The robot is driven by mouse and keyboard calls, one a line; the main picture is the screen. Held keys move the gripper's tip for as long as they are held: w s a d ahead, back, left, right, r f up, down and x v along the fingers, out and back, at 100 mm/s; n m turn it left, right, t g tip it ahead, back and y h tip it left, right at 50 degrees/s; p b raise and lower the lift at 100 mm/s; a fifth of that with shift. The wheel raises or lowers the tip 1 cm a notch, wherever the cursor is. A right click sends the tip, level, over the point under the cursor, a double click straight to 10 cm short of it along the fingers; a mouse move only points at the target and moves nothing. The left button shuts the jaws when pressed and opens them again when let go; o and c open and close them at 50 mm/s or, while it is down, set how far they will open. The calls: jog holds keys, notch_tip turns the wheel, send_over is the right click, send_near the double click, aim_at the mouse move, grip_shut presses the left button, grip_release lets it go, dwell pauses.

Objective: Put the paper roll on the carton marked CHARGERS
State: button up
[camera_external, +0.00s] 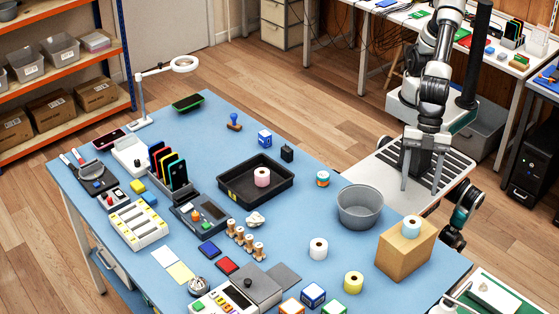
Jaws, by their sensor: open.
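A brown carton (403,257) stands at the right end of the blue table; no marking is readable on the sides I see. A light blue roll (411,228) stands upright on its top. Other rolls are a white one (318,248) and a yellow one (353,283) on the table, and a pink one (262,177) inside the black tray (275,200). I cannot tell which is the paper roll meant. My gripper (421,186) points down, open and empty, beyond the table's far right edge, behind the grey tub and the carton, apart from all of these.
A grey round tub (360,206) stands between the black tray and the carton. A small teal-and-orange roll (322,178) is left of the tub. Bare tabletop lies around the white roll.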

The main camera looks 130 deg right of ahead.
jog(key=s+d+r+m, duration=0.2)
jog(key=s+d+r, duration=0.1)
jog(key=d+r, duration=0.4)
jog(key=s+d+r+m, duration=0.15)
jog(key=d+r, duration=0.25)
jog(key=d, duration=0.6)
jog(key=s+d+r+m+t+h, duration=0.1)
jog(key=s+d+r+m+h, duration=0.1)
jog(key=s+d, duration=1.1)
jog(key=shift+s+d+r+m+t+h, duration=0.2)
jog(key=shift+s+r+m+t+h, duration=0.15)
jog(key=shift+r+m, duration=0.35)
